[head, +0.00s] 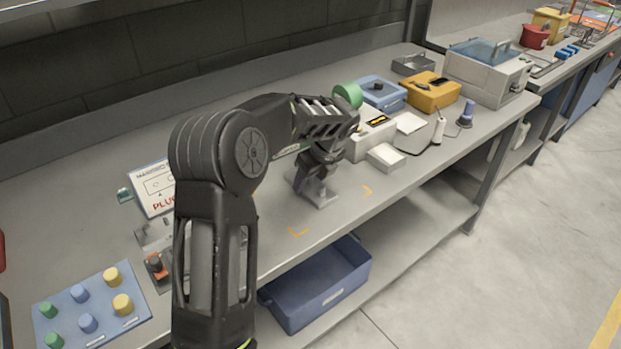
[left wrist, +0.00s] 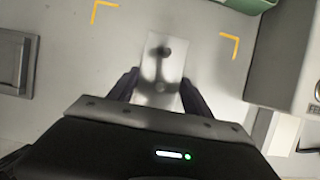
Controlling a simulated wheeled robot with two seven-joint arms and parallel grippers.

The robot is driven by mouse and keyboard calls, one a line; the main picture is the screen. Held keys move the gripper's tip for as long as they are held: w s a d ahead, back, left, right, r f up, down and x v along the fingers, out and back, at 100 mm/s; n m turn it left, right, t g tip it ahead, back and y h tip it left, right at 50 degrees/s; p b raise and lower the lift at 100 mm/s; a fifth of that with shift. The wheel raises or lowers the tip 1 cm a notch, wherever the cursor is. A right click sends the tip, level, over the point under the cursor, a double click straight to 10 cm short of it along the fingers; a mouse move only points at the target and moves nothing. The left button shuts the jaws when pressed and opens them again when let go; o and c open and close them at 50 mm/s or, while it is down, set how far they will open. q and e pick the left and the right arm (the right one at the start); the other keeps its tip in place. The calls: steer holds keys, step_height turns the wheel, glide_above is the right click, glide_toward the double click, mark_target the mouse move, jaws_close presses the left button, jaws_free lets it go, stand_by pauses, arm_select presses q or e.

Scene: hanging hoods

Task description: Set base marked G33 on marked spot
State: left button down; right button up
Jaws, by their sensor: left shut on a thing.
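A light grey metal base plate (head: 322,194) with an upright part is under my left gripper (head: 316,174). It also shows in the left wrist view (left wrist: 160,76) between the two fingers. My left gripper (left wrist: 157,88) is shut on this base; no G33 marking is readable. The marked spot is outlined by yellow corner marks on the bench; one is at the front edge (head: 298,232), one to the right (head: 367,191). The base is within or over the marked area; whether it touches the bench is unclear. My right gripper is not in view.
A white-grey device (head: 370,138) and a small white box (head: 386,157) stand right of the spot. A blue peg board (head: 92,308) and a sign (head: 153,187) are at left. A blue bin (head: 318,290) sits on the lower shelf. The bench's front edge is close.

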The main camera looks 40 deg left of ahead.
arm_select(q)
steer(key=shift+c, duration=2.2)
jaws_free()
steer(key=v, duration=1.2)
steer(key=shift+s, duration=0.1)
